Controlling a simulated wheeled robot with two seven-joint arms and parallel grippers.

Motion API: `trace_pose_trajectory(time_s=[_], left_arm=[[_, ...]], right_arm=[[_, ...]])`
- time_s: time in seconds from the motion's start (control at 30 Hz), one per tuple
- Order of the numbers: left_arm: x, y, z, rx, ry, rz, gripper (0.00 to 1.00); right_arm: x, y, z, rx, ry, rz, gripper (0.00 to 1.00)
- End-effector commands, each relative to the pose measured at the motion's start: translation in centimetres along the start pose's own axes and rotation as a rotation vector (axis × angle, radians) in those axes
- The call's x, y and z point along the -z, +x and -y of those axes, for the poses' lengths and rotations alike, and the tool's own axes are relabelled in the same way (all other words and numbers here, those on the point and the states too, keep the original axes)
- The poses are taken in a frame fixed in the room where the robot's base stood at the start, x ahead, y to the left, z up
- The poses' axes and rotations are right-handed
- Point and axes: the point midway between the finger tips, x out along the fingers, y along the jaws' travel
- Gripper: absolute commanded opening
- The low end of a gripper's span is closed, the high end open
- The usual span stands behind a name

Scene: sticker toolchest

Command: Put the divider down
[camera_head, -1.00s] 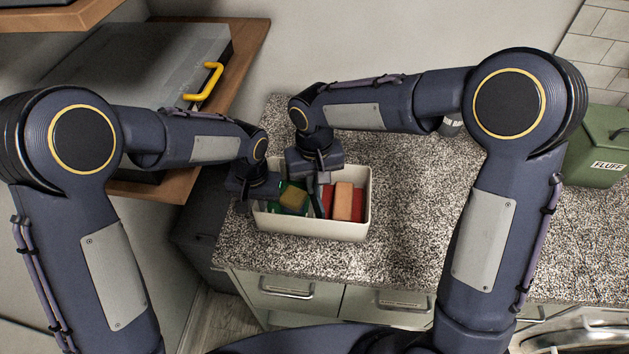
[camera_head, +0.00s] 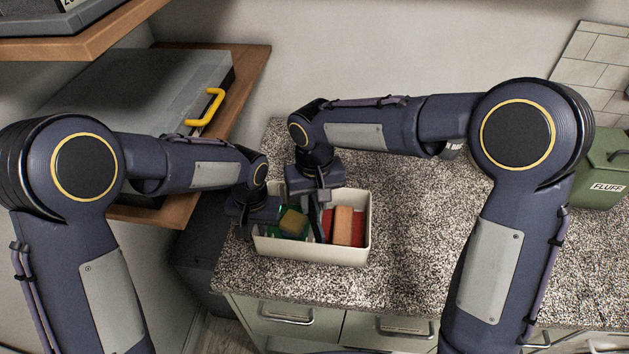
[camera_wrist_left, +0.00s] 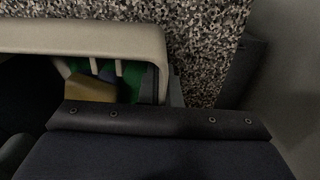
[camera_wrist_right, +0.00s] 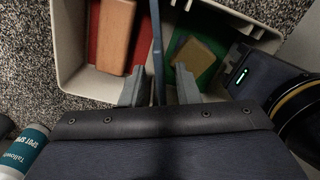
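The divider (camera_wrist_right: 157,48) is a thin dark blue plate, seen edge-on in the right wrist view. It stands in the pale box (camera_head: 310,252) between a red side and a green side. My right gripper (camera_wrist_right: 160,90) is over the box, with one finger on each side of the divider and gaps between. In the head view the right gripper (camera_head: 318,203) hides much of the divider. My left gripper (camera_head: 254,222) is at the box's left end, its fingers close about the end wall (camera_wrist_left: 161,65). Whether the divider's lower edge touches the floor is hidden.
An orange block (camera_head: 343,225) lies on the red side and a yellowish block (camera_head: 293,222) on the green side. The speckled counter (camera_head: 400,230) is clear right of the box. A bottle (camera_wrist_right: 30,145) and a green FLUFF bin (camera_head: 603,170) stand further off.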

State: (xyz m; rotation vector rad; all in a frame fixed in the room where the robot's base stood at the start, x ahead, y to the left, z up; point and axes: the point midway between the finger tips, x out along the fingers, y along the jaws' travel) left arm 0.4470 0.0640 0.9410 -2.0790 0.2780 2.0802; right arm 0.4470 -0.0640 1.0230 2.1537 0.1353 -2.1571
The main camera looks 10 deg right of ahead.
Motion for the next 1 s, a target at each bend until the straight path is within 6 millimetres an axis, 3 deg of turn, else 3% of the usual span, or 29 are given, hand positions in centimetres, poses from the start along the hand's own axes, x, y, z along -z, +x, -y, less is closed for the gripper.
trace_pose_trajectory(time_s=[0.2,0.4,0.77,0.87,1.0], left_arm=[[0.0,0.0,0.0,0.000,-0.001,-0.001,0.00],[0.0,0.0,0.0,-0.001,0.000,-0.001,0.00],[0.0,-0.1,0.0,-0.001,0.000,-0.001,0.00],[0.0,-0.1,0.0,-0.001,-0.001,-0.001,0.00],[0.0,0.0,0.0,-0.001,-0.001,-0.001,0.00]], right_arm=[[0.1,-5.0,0.1,0.003,0.000,-0.007,0.29],[0.1,-8.5,0.1,0.003,0.000,-0.004,0.29],[-0.3,-10.3,-0.4,0.007,0.003,-0.005,0.29],[-1.3,-10.8,-1.8,0.031,0.014,-0.021,0.29],[-4.4,-11.9,-5.3,0.096,0.044,-0.071,0.29]])
